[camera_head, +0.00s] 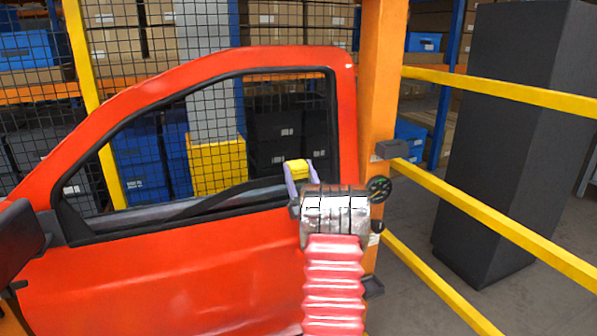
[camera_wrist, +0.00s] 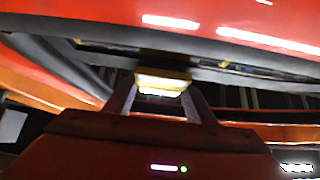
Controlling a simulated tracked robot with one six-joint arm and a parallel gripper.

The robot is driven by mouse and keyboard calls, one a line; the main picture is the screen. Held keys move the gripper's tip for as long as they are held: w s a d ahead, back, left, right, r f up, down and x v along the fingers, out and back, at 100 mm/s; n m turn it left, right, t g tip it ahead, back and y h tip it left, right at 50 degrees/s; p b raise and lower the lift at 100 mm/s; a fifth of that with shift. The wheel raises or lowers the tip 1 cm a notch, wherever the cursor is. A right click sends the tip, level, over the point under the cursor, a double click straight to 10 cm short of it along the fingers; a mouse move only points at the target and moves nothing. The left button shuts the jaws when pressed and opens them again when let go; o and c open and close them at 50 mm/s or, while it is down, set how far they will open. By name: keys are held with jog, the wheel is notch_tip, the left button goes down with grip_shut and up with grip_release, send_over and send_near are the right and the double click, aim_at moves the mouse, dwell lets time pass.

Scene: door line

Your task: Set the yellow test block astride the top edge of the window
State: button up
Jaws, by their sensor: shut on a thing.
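The yellow test block (camera_head: 298,168) is between the fingers of my gripper (camera_head: 300,178) in the head view, in front of the lower right part of the window opening. In the wrist view my gripper (camera_wrist: 160,92) is shut on the block (camera_wrist: 163,82), with one finger on each side. The red car door (camera_head: 190,270) stands upright with a black-framed window opening. The dark glass (camera_head: 200,205) seems to show only as a low slanting band in the opening. I cannot tell whether the block touches the door or glass.
An orange post (camera_head: 378,90) stands right of the door. Yellow rails (camera_head: 480,212) run to the right, before a tall dark cabinet (camera_head: 510,140). A black mesh fence (camera_head: 140,50) and shelves with boxes are behind the door. A black mirror (camera_head: 22,250) juts out at left.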

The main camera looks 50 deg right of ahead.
jog(key=shift+f, duration=0.15)
jog(key=o, duration=1.5)
jog(key=shift+c, duration=0.2)
jog(key=shift+f, duration=0.1)
jog(key=v, duration=1.3)
jog(key=shift+s+f, duration=0.2)
jog(key=shift+f, duration=0.1)
jog(key=shift+s+a, duration=0.1)
jog(key=shift+a, duration=0.05)
